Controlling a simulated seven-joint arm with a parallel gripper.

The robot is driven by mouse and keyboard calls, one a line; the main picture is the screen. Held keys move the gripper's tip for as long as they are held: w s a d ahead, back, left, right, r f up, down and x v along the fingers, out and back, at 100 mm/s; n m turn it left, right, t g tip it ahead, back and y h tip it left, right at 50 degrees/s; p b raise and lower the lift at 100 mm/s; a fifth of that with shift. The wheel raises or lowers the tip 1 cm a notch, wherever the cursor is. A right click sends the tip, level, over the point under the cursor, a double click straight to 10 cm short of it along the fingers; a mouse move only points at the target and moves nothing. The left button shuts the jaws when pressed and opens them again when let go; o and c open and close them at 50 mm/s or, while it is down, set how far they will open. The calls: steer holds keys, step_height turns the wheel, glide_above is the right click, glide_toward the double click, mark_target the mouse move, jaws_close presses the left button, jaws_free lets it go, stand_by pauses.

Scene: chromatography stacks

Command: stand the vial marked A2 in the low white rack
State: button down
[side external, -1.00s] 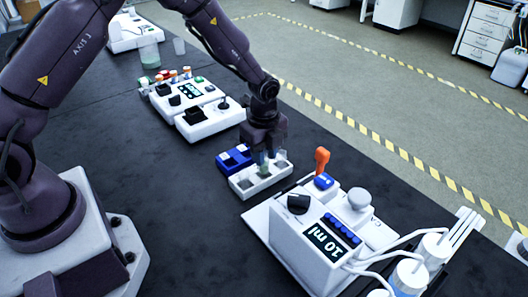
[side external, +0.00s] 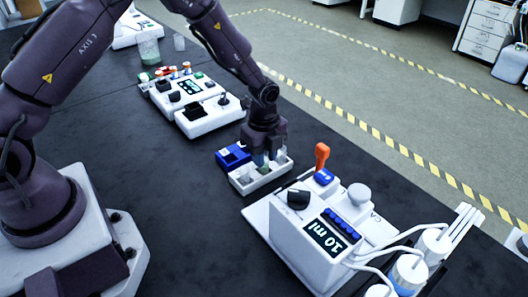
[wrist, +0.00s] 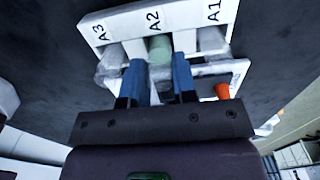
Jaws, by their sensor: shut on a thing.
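The low white rack (side external: 262,184) stands on the dark bench in the side view. In the wrist view, the white rack (wrist: 182,14) carries the marks A3, A2 and A1. A greenish vial (wrist: 160,48) is in line with the A2 mark, between the blue fingers of my gripper (wrist: 160,82). My gripper (side external: 265,160) is shut on this vial at the rack, pointing down. The vial's lower end is hidden, so I cannot tell whether it touches the rack's floor. Greyish clear shapes sit by the A3 and A1 marks.
A blue block (side external: 233,156) adjoins the rack's far side. A white device with a "10 ml" display (side external: 325,238) and an orange-handled part (side external: 321,155) stand to the right. Another white unit (side external: 208,115) is behind. Bare bench lies left of the rack.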

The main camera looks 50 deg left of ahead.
steer(key=shift+f, duration=0.45)
steer(key=c, duration=0.8)
jaws_free()
steer(key=shift+c, duration=0.2)
steer(key=shift+r, duration=0.1)
steer(key=shift+r, duration=3.95)
